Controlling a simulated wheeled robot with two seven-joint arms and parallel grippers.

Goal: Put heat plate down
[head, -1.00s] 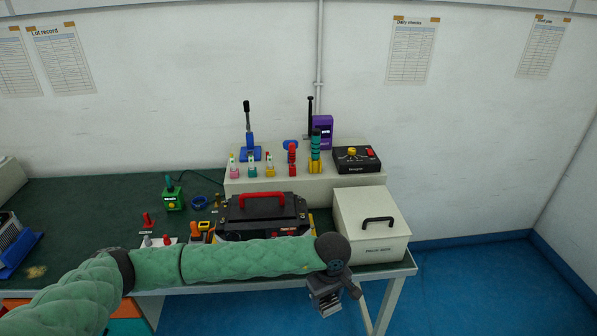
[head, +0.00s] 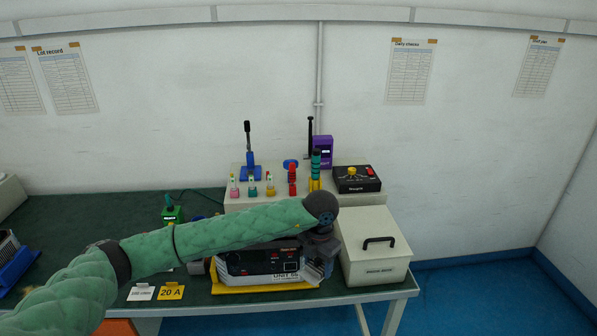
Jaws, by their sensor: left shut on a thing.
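My left gripper (head: 321,250) points down at the right end of the black unit (head: 263,262) on the bench. It is shut on a grey ribbed piece, which looks like the heat plate (head: 317,270). The plate is close against the unit's right side; I cannot tell whether it touches the unit or the bench. My left forearm hides the unit's top and handle. My right gripper is not in view.
A lidded cream box (head: 375,262) stands just right of the gripper. Behind is a raised cream shelf (head: 345,199) with coloured tools and a black control box (head: 356,179). A yellow 20 A card (head: 171,292) and a white card (head: 141,293) lie at the front edge.

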